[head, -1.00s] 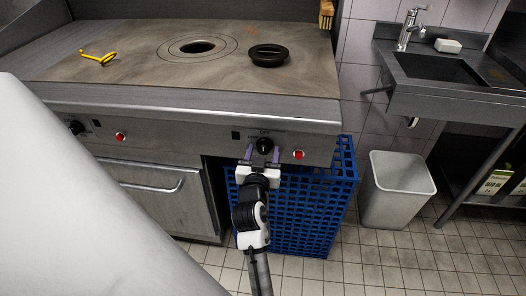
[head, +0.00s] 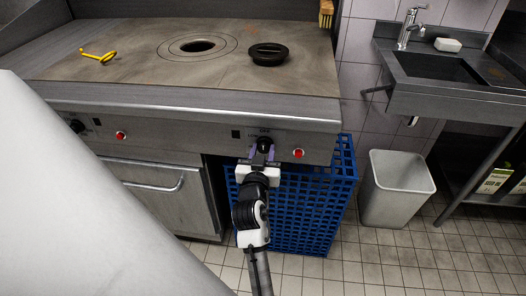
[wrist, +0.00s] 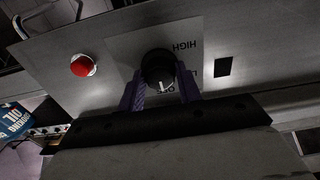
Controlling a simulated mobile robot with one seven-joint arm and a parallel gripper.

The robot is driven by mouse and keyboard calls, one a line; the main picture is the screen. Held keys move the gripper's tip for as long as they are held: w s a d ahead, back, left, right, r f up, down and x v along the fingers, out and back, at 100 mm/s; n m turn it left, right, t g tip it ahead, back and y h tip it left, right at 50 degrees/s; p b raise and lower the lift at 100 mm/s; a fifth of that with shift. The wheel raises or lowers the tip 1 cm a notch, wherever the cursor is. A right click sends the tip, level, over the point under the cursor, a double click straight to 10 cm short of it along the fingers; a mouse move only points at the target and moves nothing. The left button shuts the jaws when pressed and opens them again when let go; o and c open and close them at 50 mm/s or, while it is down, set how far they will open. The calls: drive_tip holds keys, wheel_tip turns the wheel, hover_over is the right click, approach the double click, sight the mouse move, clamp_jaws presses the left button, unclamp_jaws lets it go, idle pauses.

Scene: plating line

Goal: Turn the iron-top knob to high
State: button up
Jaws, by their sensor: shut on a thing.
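The iron-top knob (head: 264,143) is black and round, on the front panel at the right end of the range. In the wrist view the knob (wrist: 158,66) shows a white pointer mark at its lower edge, towards a partly hidden label there. The word HIGH (wrist: 186,48) reads upside down to the right of the knob. In the head view, OFF stands above the knob. My gripper (head: 263,152) is in front of the panel with its purple fingers on either side of the knob, shut on it. The fingers (wrist: 160,82) partly cover the lower labels.
Red buttons (head: 299,153) (head: 120,135) sit on the panel, one close right of the knob. Another black knob (head: 76,127) is at the left. A blue crate (head: 330,200) stands below my gripper. The iron top holds a black lid (head: 268,55) and a yellow tool (head: 98,57).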

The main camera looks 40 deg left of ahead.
drive_tip(key=shift+w+r, duration=0.1)
drive_tip(key=shift+r, duration=0.05)
drive_tip(key=n+p, duration=0.1)
drive_tip(key=n, duration=0.1)
drive_tip(key=shift+w+r+n+p, duration=0.1)
drive_tip(key=shift+r+n+p, duration=0.05)
drive_tip(key=shift+n+p, duration=0.2)
drive_tip(key=n+p, duration=0.2)
drive_tip(key=n, duration=0.2)
drive_tip(key=shift+r, duration=0.1)
drive_tip(key=n+p, duration=0.4)
drive_tip(key=n, duration=0.2)
drive_tip(key=shift+r, duration=0.1)
drive_tip(key=n+p, duration=0.4)
drive_tip(key=n, duration=0.2)
drive_tip(key=shift+n, duration=0.25)
drive_tip(key=n+p, duration=0.2)
drive_tip(key=n, duration=0.2)
drive_tip(key=shift+f+n+p, duration=0.2)
drive_tip(key=shift+n+p, duration=0.1)
